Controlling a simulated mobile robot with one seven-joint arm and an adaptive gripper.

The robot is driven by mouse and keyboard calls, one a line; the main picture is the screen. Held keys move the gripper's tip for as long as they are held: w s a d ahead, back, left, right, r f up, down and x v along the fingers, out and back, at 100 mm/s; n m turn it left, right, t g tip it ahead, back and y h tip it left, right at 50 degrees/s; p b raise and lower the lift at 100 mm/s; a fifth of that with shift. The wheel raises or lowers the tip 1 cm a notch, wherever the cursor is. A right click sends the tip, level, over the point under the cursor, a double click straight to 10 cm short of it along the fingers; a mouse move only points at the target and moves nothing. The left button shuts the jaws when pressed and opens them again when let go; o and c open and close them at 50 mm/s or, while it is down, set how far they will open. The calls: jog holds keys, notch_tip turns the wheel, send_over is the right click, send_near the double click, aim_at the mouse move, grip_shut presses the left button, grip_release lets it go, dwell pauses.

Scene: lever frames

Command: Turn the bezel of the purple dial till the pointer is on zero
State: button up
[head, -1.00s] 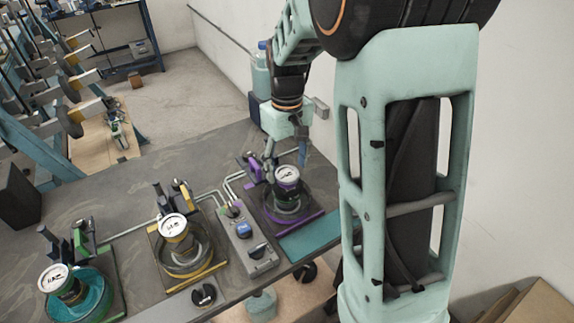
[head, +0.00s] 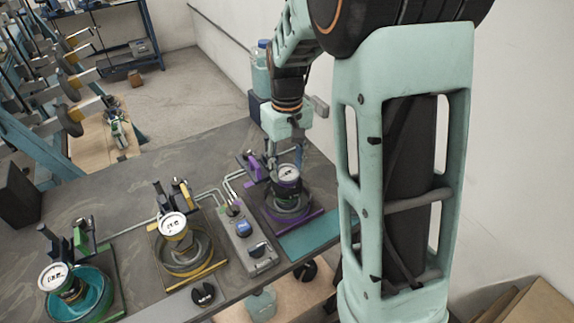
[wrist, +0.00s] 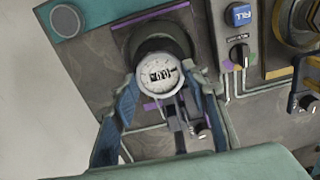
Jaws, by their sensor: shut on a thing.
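The purple dial (head: 288,173) is a round white-faced gauge on a dark body with a purple band, on the rightmost station of the bench. In the wrist view the white dial face (wrist: 159,76) lies between the two blue fingers, with dark marks at its middle. My gripper (wrist: 160,84) is shut on the bezel, one fingertip at each side of the rim. The pointer and the zero mark are too small to read surely.
A grey control box (head: 246,240) with a blue button and dark knob stands left of the purple station. A yellow dial (head: 173,226) and a green dial (head: 55,278) stand farther left. A purple-handled lever fixture (head: 252,164) is close to the gripper. Pipes run between stations.

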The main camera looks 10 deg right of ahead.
aim_at(287, 172)
jog(key=shift+m, duration=0.7)
jog(key=o, duration=1.2)
jog(key=shift+c, duration=0.2)
jog(key=shift+r, duration=0.15)
notch_tip(287, 172, up, 12)
